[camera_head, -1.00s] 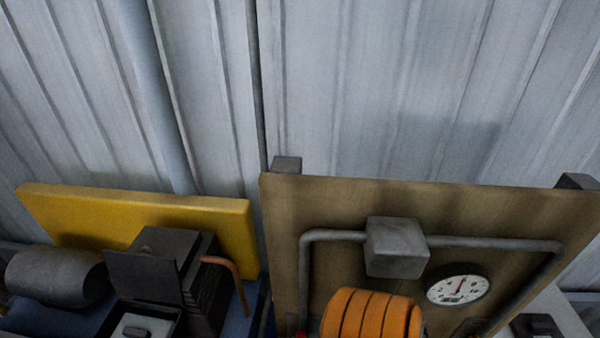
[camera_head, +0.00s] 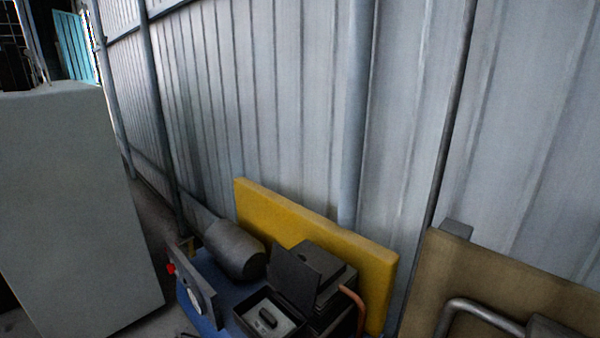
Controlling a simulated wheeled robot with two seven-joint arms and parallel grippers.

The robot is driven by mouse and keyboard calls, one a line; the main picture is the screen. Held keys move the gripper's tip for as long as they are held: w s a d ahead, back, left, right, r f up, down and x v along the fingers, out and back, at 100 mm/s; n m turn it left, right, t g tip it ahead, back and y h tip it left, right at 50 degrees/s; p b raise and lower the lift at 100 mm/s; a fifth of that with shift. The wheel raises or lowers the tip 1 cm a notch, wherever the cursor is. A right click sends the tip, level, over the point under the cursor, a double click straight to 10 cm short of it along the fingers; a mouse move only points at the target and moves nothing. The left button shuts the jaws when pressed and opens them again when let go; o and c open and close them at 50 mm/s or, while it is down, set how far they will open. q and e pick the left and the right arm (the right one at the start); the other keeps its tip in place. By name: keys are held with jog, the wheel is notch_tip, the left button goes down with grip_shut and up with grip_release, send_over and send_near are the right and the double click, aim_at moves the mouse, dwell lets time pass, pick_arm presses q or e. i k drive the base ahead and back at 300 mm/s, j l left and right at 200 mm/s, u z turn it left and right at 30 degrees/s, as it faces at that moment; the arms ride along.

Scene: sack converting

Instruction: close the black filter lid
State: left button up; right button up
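The black filter lid (camera_head: 293,280) stands raised, tilted up at the back of an open black filter box (camera_head: 243,318). A light inner surface with a small dark oblong piece (camera_head: 267,318) shows inside the box. The box sits on a blue machine base (camera_head: 212,277), in front of a black finned block (camera_head: 330,282). Neither of my grippers shows in the head view.
A yellow panel (camera_head: 310,232) stands behind the machine, against a corrugated metal wall (camera_head: 270,110). A copper pipe (camera_head: 354,303) and brown board (camera_head: 480,275) are right. A grey cabinet (camera_head: 70,200) stands left.

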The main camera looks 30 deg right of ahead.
aim_at(298, 280)
jog(key=k+j, duration=0.1)
jog(key=i+j+z, duration=0.1)
jog(key=z, duration=0.35)
jog(key=i+j+z, duration=0.2)
jog(key=z, duration=0.2)
jog(key=i+j+z, duration=0.25)
jog(key=z, duration=0.2)
jog(key=i+j+z, duration=0.1)
jog(key=j+z, duration=0.2)
jog(key=z, duration=0.15)
jog(key=i+j+z, duration=0.1)
jog(key=j+z, duration=0.2)
jog(key=z, duration=0.15)
